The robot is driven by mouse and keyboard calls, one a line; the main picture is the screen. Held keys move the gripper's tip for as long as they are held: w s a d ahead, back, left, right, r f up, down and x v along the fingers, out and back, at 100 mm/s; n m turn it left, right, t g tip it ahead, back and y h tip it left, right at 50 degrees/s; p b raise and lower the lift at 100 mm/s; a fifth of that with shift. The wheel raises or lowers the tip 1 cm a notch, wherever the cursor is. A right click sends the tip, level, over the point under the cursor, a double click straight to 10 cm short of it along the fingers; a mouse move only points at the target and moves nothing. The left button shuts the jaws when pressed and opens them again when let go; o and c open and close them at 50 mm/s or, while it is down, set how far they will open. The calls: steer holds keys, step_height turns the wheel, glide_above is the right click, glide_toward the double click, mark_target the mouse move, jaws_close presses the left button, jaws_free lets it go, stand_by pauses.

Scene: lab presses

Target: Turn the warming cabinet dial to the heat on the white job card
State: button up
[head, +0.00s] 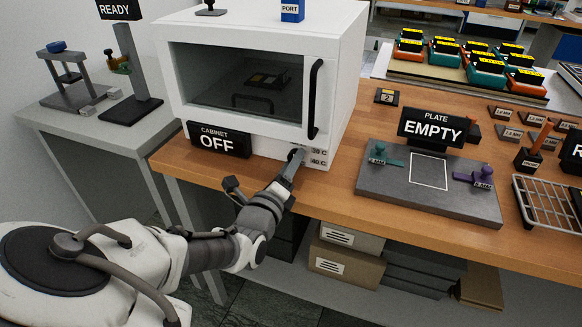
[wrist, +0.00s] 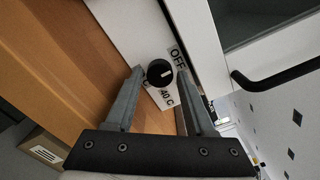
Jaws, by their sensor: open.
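The white warming cabinet (head: 345,60) stands on the wooden bench, its door closed. A black sign (head: 219,141) in front of it reads "CABINET OFF". The black round dial (wrist: 157,68) on its front panel has a short white mark toward the right in the wrist view. An OFF label (wrist: 178,56) and a 40 C label (wrist: 160,97) are beside the dial. I cannot make out a white job card.
A black door handle (head: 315,98) hangs above my gripper. A grey plate (head: 390,202) with a "PLATE EMPTY" sign (head: 432,128) and a wire rack (head: 548,205) stand to the right. Cardboard boxes (head: 345,266) are under the bench.

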jaws_close()
